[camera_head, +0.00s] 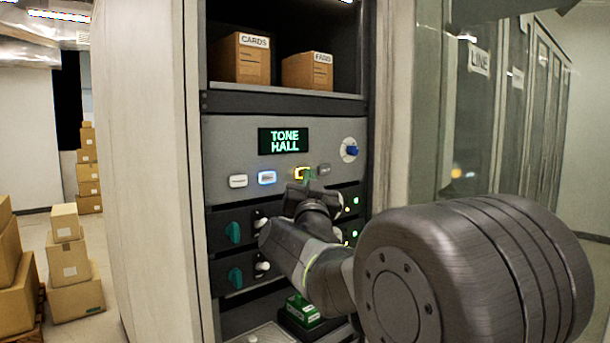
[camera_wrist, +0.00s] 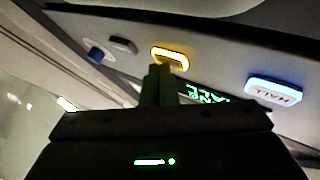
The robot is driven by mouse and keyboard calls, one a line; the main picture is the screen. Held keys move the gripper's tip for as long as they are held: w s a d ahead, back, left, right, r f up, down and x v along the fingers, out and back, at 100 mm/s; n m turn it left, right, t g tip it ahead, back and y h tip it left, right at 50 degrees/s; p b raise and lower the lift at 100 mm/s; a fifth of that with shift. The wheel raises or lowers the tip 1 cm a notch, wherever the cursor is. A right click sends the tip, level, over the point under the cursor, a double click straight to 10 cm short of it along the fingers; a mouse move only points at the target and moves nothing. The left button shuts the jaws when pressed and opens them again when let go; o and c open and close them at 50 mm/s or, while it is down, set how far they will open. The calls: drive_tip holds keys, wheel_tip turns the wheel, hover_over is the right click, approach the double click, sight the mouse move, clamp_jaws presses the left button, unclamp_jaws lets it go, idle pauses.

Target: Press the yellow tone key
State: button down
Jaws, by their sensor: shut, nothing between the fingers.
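The yellow tone key (camera_head: 301,172) is on the grey panel below a green display reading "TONE HALL" (camera_head: 284,141). In the wrist view the yellow key (camera_wrist: 170,57) has a lit yellow rim. My gripper (camera_wrist: 160,72) is shut and empty, its fingertips just in front of the key's lower edge in that view. I cannot tell whether they touch it. In the head view my gripper (camera_head: 306,184) and wrist cover the area just below the key and part of its lower side.
A blue-lit key (camera_head: 267,177), labelled "HALL" in the wrist view, and a white key (camera_head: 238,181) are left of the yellow one. A dark key (camera_head: 324,169) and a blue knob (camera_head: 350,150) are right. Teal knobs (camera_head: 233,233) sit below. Boxes (camera_head: 240,58) stand on the shelf above.

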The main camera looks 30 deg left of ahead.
drive_tip(key=shift+s+d+b, duration=0.2)
drive_tip(key=shift+d+b, duration=0.1)
drive_tip(key=shift+d, duration=0.1)
drive_tip(key=s+d+b, duration=0.2)
drive_tip(key=d, duration=0.3)
drive_tip(key=shift+s+d+b, duration=0.15)
drive_tip(key=shift+d+b, duration=0.15)
drive_tip(key=shift+b, duration=0.05)
